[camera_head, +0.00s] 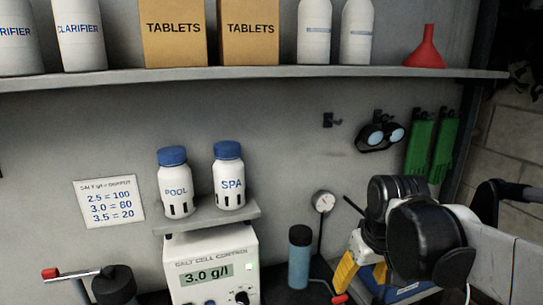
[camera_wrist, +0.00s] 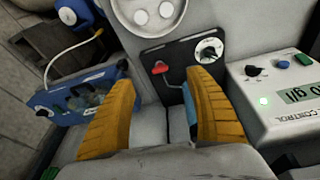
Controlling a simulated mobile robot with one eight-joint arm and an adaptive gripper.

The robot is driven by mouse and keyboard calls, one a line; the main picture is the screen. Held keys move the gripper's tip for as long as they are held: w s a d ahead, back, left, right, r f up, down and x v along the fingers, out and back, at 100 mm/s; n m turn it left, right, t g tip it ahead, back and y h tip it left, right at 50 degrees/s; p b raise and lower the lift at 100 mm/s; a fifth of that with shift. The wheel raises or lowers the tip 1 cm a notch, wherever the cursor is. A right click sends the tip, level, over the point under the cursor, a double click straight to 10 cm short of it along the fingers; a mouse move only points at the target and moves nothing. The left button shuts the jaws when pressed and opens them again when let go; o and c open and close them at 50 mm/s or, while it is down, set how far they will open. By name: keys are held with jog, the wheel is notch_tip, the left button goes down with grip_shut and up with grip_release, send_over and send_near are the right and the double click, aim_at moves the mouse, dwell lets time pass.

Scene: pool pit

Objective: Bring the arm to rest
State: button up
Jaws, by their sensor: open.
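My gripper (camera_wrist: 160,78) is open in the wrist view, with its two ribbed yellow fingers apart. No held object shows between them. In the head view, a yellow finger of my gripper (camera_head: 346,268) shows at the lower right, in front of the wall and beside a blue case. My black and white arm reaches in from the right edge there and hides part of the gripper and the case.
The salt cell controller (camera_head: 212,268) reads 3.0 g/l, with POOL (camera_head: 174,190) and SPA (camera_head: 229,184) bottles on a ledge above. The blue case (camera_wrist: 70,97) lies left of the fingers. A blue cylinder (camera_head: 299,262) stands near the gripper. A loaded shelf (camera_head: 270,73) runs above.

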jog(key=s+f+m+t, duration=0.2)
jog(key=s+t, duration=0.2)
jog(key=s, duration=0.6)
jog(key=shift+s+f, duration=0.25)
jog(key=shift+s, duration=0.05)
